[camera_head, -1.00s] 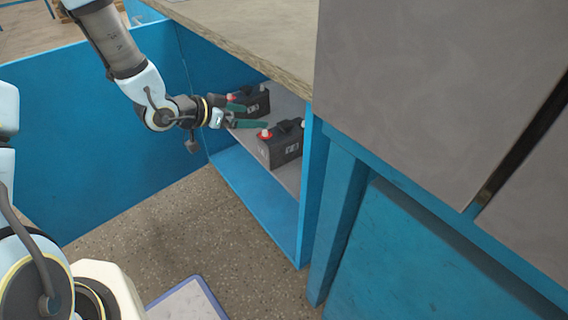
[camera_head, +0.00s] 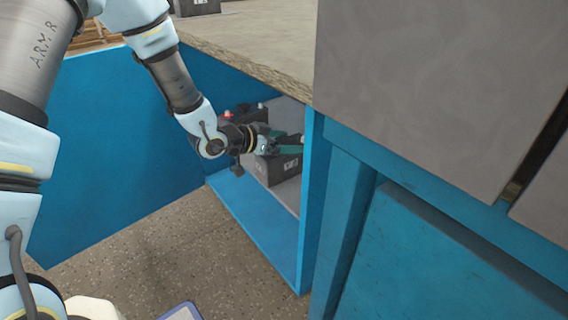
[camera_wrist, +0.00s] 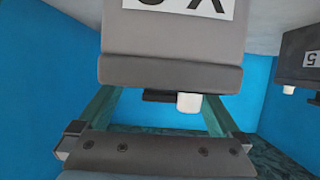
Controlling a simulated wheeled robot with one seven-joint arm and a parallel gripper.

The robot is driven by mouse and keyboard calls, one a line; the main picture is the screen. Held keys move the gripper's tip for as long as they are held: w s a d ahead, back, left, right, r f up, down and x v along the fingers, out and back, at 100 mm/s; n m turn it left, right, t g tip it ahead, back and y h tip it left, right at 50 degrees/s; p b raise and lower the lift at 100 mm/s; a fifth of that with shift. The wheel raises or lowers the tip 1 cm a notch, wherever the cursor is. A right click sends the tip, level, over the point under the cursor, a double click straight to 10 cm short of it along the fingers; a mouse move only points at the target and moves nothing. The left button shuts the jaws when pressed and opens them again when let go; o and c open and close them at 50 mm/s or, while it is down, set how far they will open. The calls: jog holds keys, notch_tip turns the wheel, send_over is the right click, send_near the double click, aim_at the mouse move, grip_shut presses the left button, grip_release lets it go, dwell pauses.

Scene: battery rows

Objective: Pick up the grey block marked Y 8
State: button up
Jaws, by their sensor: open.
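A dark grey block (camera_head: 277,170) with a small white label stands on the shelf inside the blue cabinet, nearest the opening. In the wrist view a grey block (camera_wrist: 170,55) fills the top centre; its white label is cut off by the edge, with a partial mark that could be Y 8. A dark handle and a white knob show below it. My gripper (camera_head: 284,144) is open at the top of the near block. In the wrist view its teal fingers (camera_wrist: 160,108) lie on either side of the handle and knob; their tips are hidden behind the block.
A second dark block (camera_head: 250,114) with red and white knobs stands farther back on the shelf. The cabinet's blue side post (camera_head: 311,190) and the worktop edge (camera_head: 255,72) are close to my arm.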

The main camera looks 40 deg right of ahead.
jog(key=shift+x, duration=0.95)
grip_shut()
jog(key=shift+w+r, duration=0.1)
jog(key=shift+r, duration=0.05)
